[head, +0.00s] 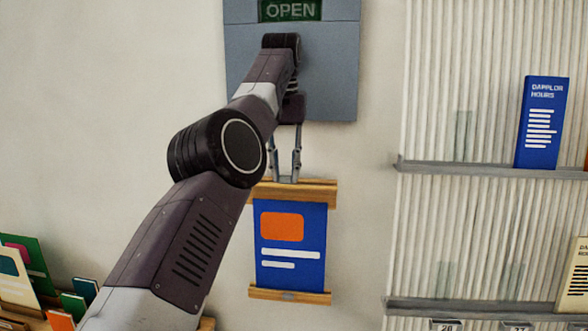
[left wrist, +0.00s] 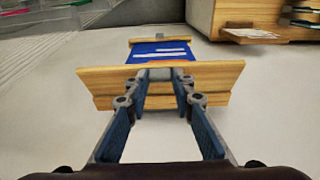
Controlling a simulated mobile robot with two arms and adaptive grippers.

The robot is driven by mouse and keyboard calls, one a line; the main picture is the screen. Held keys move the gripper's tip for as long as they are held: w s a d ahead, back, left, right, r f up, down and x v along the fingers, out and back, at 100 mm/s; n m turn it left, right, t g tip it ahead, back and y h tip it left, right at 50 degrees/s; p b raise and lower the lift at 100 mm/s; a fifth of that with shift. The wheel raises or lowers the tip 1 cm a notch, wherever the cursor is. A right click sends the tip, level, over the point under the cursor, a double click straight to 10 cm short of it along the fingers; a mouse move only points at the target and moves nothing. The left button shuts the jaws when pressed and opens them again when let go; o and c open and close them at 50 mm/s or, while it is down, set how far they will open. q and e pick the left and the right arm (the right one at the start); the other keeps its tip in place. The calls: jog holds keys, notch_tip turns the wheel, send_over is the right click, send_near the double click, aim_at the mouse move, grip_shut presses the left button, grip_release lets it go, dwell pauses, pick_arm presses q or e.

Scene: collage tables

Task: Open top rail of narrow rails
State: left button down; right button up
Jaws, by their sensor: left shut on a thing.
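The narrow rails hang on the wall with a blue poster (head: 290,243) between them, which has an orange block and white lines. The wooden top rail (head: 318,190) shows two strips, a front one and one behind it, slightly offset. It also shows large in the left wrist view (left wrist: 217,76). The wooden bottom rail (head: 310,297) lies at the poster's lower edge. My left gripper (head: 284,179) reaches down from above and is shut on the top rail near its middle. Its fingertips show in the left wrist view (left wrist: 158,76). My right gripper is not in view.
A grey panel with an OPEN sign (head: 291,10) is on the wall above. Ribbed panels with grey ledges (head: 480,171) and a blue book (head: 541,122) stand at the right. Several cards and books (head: 25,262) are at the lower left. The wall beside the rails is bare.

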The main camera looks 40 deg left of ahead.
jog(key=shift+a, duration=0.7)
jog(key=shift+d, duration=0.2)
pick_arm(q)
jog(key=c, duration=1.7)
grip_release()
jog(key=shift+o, duration=0.4)
jog(key=shift+w, duration=0.1)
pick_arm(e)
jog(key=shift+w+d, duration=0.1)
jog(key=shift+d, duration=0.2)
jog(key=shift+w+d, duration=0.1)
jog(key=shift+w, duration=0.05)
